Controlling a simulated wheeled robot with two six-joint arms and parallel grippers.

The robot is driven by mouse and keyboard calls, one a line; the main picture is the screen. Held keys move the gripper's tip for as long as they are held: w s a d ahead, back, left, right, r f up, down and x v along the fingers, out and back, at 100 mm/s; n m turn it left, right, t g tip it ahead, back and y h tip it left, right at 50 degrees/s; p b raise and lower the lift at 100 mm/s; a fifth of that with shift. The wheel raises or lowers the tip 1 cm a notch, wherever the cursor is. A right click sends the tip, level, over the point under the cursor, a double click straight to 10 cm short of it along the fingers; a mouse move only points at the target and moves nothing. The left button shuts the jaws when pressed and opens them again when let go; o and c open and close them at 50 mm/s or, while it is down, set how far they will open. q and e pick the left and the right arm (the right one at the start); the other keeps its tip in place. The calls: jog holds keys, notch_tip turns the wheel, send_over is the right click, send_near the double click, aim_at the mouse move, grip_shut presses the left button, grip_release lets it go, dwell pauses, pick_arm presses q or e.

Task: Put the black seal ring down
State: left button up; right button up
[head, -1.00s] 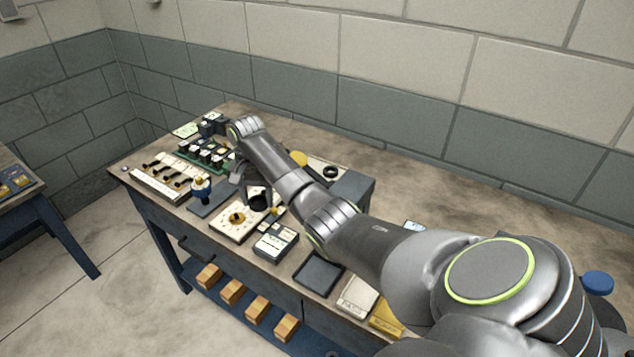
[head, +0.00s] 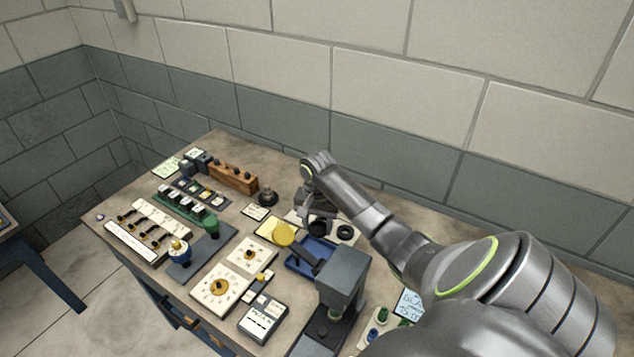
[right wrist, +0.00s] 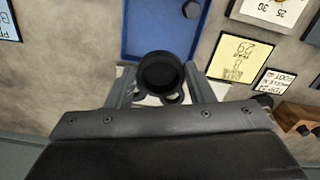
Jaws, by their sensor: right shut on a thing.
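My right gripper (head: 318,218) is over the back part of the bench, shut on the black seal ring (head: 319,229). In the right wrist view the ring (right wrist: 161,72) is a thick, round black piece with a dark hollow, between the two fingers (right wrist: 160,82). Below it lies a white plate (right wrist: 214,90), partly hidden by the gripper, with dark round shapes on it. In the head view another black ring (head: 344,232) lies beside the held one, to its right. I cannot tell whether the held ring touches the plate. My left gripper is not in view.
A blue tray (head: 299,263) lies just in front, with a grey block-shaped stand (head: 342,270) and a round yellow piece (head: 284,233) close by. A dark round piece (head: 267,198) and a wooden block (head: 233,177) stand to the left. Dial cards (head: 216,287) lie nearer the front.

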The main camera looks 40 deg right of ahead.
aim_at(319, 255)
jog(key=f, duration=0.3)
jog(key=f+p, duration=0.1)
jog(key=f, duration=0.1)
jog(key=shift+s+a, duration=0.15)
jog(key=shift+s, duration=0.25)
jog(key=shift+f, duration=0.3)
jog(key=f, duration=0.2)
jog(key=f+p, duration=0.1)
jog(key=shift+w+d, duration=0.1)
jog(key=shift+d, duration=0.15)
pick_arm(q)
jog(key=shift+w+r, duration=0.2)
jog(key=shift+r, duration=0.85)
pick_arm(e)
jog(key=shift+a+f, duration=0.1)
jog(key=shift+f, duration=0.55)
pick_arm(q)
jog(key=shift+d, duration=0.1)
pick_arm(e)
jog(key=shift+f, duration=0.1)
jog(key=o, duration=1)
jog(key=shift+o, duration=0.2)
